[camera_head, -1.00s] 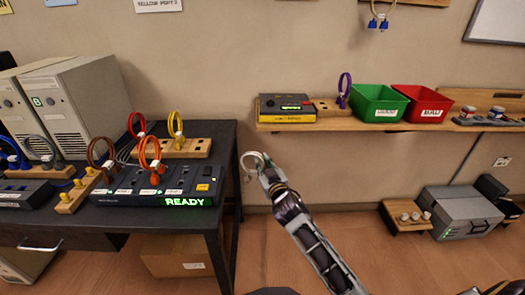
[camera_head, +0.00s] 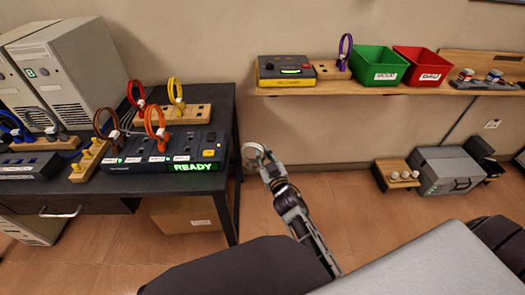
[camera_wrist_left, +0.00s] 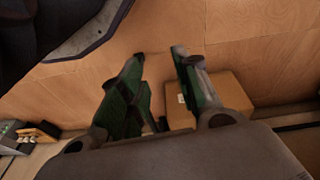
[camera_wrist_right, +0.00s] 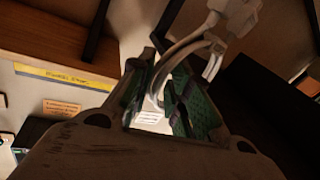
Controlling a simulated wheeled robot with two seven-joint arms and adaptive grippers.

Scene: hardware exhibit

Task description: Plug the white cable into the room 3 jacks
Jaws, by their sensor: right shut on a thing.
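My right gripper (camera_head: 268,164) is shut on the white cable (camera_head: 252,152), in front of the wall just right of the dark desk. The cable loop (camera_wrist_right: 214,60) rises from between the fingers (camera_wrist_right: 165,85) in the right wrist view. The dark jack panel (camera_head: 165,162) on the desk has a green READY display and white labels too small to read, so I cannot tell which jacks are room 3. My left gripper (camera_wrist_left: 160,85) is open and empty, low over the floor.
The desk (camera_head: 222,120) also bears computer towers (camera_head: 65,85) and wooden blocks with red and yellow cables (camera_head: 174,92). A wall shelf at right holds a yellow-black tester (camera_head: 286,70), green bin (camera_head: 378,62) and red bin (camera_head: 425,65). A cardboard box (camera_head: 185,212) stands under the desk.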

